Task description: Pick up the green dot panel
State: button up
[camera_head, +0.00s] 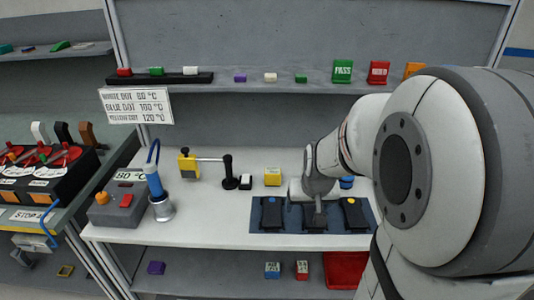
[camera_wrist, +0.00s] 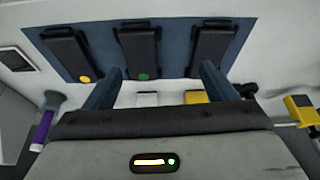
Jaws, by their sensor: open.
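The green dot panel (camera_wrist: 140,42) is a dark, narrow panel with a green dot at its lower end in the wrist view. It lies in the middle of three similar dark panels on a blue mat (camera_wrist: 180,50). The head view shows the middle panel (camera_head: 313,221) partly covered by my gripper (camera_head: 317,195). In the wrist view my gripper (camera_wrist: 160,70) is open and empty, its two fingers spread either side of the green dot. Contact with the panel cannot be told. A panel with a yellow dot (camera_wrist: 65,45) lies to the left, another dark panel (camera_wrist: 212,42) to the right.
A yellow block (camera_head: 272,177), a small black-and-white block (camera_head: 245,182) and a blue piece (camera_head: 346,183) stand behind the mat. A yellow-and-black fixture (camera_head: 188,165) and a blue-handled tool (camera_head: 154,182) stand left. The white tabletop (camera_head: 215,225) is clear left of the mat.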

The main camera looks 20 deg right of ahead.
aim_at(315, 209)
jog(key=shift+m, duration=0.3)
jog(key=w+d, duration=0.1)
jog(key=w+d+f, duration=0.2)
jog(key=d, duration=0.1)
jog(key=shift+d+p+x, duration=0.1)
jog(key=shift+p+x, duration=0.2)
jog(key=shift+x, duration=1.55)
jog(key=shift+d+p+x, duration=0.15)
jog(key=shift+p+x, duration=0.1)
jog(key=shift+x, duration=1.6)
jog(key=shift+c, duration=0.6)
jog(key=c, duration=1)
